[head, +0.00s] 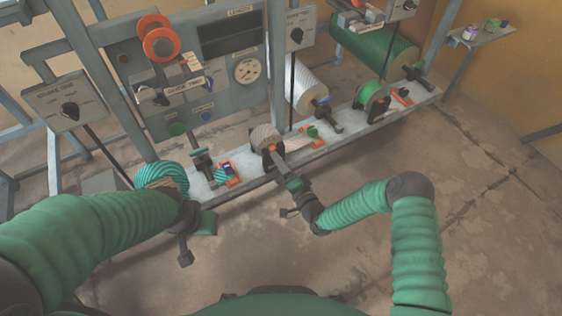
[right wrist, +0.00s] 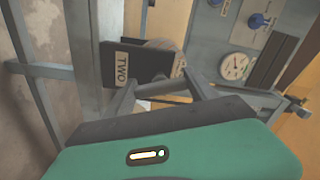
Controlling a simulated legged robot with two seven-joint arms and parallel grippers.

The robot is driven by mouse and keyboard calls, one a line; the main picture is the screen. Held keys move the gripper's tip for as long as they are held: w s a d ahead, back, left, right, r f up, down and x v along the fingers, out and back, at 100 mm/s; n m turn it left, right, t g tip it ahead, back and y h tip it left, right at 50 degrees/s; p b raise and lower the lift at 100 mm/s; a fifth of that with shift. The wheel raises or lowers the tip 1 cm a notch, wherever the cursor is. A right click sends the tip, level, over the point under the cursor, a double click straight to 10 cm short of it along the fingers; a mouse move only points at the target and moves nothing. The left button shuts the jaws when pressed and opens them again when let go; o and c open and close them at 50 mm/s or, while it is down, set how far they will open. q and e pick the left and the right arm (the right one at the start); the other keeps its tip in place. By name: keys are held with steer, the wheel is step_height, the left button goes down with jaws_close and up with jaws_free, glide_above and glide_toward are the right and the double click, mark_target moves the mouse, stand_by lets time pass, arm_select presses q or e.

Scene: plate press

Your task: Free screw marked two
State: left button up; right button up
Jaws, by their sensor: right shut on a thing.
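A dark block with a label reading TWO (right wrist: 122,66) is close in front of the fingers in the right wrist view. A pale ribbed roll (head: 266,138) shows at that spot in the head view, with a small orange part by it. My right gripper (head: 278,164) reaches up to this spot at the rail. Its grey fingers (right wrist: 160,92) are shut on a part at the marked block; the screw itself is mostly hidden. My left gripper (head: 186,248) hangs low in front of the rail at the left, and its fingers are not clear.
A grey panel with a gauge (head: 248,70), knobs and an orange reel (head: 160,37) stands behind. Along the rail (head: 325,150) are a white roll (head: 305,85), a green spool (head: 373,97) and orange parts. The floor (head: 480,210) at the right is clear.

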steer(key=n, duration=0.2)
steer(key=n+p, duration=0.1)
steer(key=n, duration=0.1)
steer(key=f+n, duration=0.1)
steer(key=n, duration=0.1)
steer(key=shift+s, duration=0.25)
stand_by(0.5)
steer(key=o, duration=1.1)
steer(key=shift+o, duration=1.2)
steer(key=shift+w, duration=0.1)
steer(key=shift+r, duration=0.15)
steer(key=shift+w, duration=0.1)
steer(key=shift+r+p, duration=0.1)
steer(key=shift+p, duration=0.2)
